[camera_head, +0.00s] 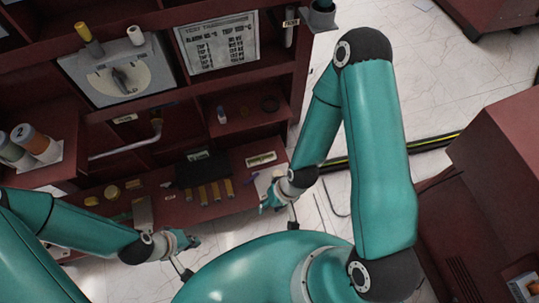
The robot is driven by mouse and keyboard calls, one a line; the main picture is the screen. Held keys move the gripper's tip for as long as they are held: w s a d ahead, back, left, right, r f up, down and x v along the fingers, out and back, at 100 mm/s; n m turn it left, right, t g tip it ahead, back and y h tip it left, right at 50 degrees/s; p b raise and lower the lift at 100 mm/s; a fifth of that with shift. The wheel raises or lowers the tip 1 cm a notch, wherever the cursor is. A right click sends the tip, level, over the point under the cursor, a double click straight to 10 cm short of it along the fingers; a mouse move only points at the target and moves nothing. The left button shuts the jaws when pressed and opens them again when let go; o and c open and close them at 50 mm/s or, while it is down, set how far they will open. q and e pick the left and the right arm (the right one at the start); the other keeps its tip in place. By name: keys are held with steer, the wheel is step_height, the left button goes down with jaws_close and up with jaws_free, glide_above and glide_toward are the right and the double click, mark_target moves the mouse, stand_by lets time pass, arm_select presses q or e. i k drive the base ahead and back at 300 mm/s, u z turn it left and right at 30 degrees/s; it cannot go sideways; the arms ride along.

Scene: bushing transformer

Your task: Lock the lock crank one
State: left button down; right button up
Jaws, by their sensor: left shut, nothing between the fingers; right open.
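A pale bent rod that looks like a crank (130,146) sits in an open bay of the dark red cabinet, its knobbed end up at the right. No label tells me whether it is lock crank one. My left gripper (193,241) is shut and empty, below and right of the crank, in front of the lower shelf. My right gripper (267,204) is open and empty near the shelf's right end. Both grippers are apart from the crank and look small here.
The lower shelf (220,208) holds a black box (203,170), several yellow-brown pieces and small round parts. Canisters (35,144) stand at the left. A printed chart (218,42) hangs above. A dark red cabinet (505,150) is at the right.

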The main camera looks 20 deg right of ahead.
mark_target(246, 183)
steer(key=z, duration=0.2)
steer(key=k, duration=1.9)
steer(key=u, duration=0.4)
steer(key=i, duration=1)
